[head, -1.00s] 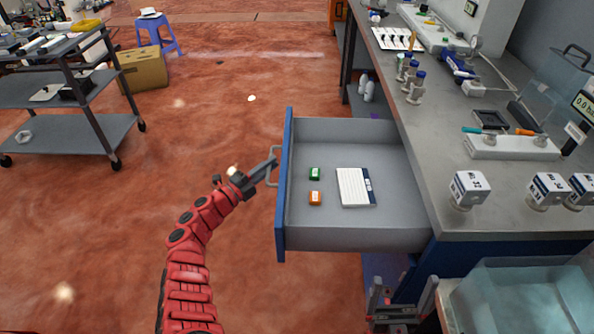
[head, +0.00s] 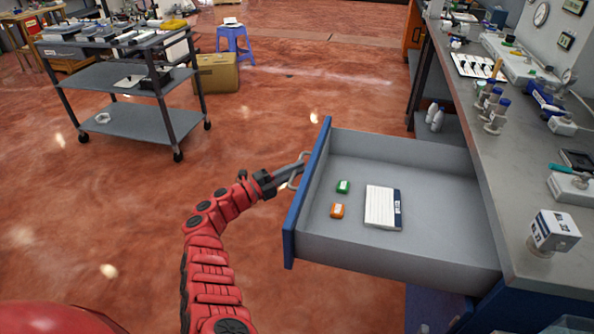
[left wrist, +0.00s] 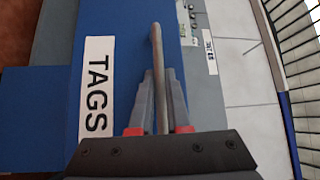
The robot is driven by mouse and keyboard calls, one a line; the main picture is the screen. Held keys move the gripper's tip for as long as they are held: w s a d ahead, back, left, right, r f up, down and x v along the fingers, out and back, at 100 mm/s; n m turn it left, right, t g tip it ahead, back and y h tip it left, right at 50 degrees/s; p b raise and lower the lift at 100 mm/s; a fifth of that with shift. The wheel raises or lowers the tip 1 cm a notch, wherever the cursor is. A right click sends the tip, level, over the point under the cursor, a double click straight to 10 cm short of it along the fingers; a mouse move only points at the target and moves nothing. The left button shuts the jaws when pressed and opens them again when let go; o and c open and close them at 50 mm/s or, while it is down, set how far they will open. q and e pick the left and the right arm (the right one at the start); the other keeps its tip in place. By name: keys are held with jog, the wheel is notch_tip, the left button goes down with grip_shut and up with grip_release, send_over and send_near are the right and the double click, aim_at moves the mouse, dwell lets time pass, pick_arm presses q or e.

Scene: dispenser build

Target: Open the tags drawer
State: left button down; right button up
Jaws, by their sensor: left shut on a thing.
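The tags drawer (head: 440,258) stands pulled out from under the bench, with a grey inside and a blue front. In the left wrist view its blue front (left wrist: 110,22) carries a white label (left wrist: 97,85) reading TAGS. My left gripper (head: 300,162) is shut on the drawer's metal handle (head: 294,183). The handle bar also shows between the fingers in the left wrist view (left wrist: 157,60). Inside the drawer lie a green item (head: 343,187), an orange item (head: 337,210) and a white pad of tags or labels (head: 381,207). My right gripper cannot be made out.
The workbench (head: 500,190) on the right holds bottles (head: 495,115), a labelled white block (head: 553,231) and other items. The floor left of the drawer is clear.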

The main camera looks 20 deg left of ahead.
pick_arm(q)
jog(key=c, duration=0.9)
grip_release()
jog(key=v, duration=1.7)
jog(key=shift+s+a, duration=0.15)
jog(key=shift+a, duration=0.05)
